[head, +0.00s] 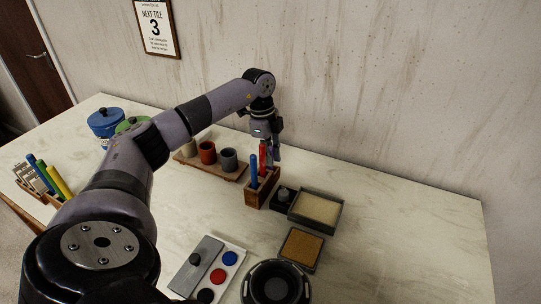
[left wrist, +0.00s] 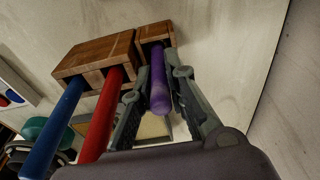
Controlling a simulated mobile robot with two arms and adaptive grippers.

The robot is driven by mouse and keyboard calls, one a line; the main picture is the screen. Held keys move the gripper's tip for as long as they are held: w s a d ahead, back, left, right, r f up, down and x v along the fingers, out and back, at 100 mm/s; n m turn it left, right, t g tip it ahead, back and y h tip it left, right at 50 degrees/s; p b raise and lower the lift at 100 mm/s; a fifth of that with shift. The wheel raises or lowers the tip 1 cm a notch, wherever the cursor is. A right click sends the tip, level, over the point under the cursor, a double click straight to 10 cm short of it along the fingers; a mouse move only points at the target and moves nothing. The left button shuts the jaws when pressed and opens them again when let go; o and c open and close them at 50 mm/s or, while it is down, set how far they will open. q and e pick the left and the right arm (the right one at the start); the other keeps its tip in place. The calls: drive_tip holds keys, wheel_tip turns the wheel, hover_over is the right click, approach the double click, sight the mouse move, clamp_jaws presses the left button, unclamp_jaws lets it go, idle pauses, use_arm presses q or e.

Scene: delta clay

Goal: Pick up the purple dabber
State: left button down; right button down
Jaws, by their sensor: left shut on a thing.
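The purple dabber (left wrist: 159,88) stands between the fingers of my left gripper (left wrist: 157,95) in the left wrist view. Its far end reaches into a slot of the wooden holder (left wrist: 95,55). The left gripper is shut on it. In the head view the left gripper (head: 271,154) is at the holder (head: 257,190), pointing down, and I cannot make out the purple dabber there. A red dabber (left wrist: 103,112) and a blue dabber (left wrist: 52,130) stand in the same holder beside it. My right gripper is not in view.
A tray of light material (head: 316,209) and a brown pad (head: 301,248) lie right of the holder. Small cups (head: 207,152) stand on a board to its left. A paint palette (head: 222,266) and a dark round item (head: 276,286) are in front. The table's right side is clear.

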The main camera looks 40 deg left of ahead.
use_arm(q)
drive_tip(key=shift+r, duration=0.1)
wheel_tip(320, 180, up, 20)
idle(0.5)
idle(0.5)
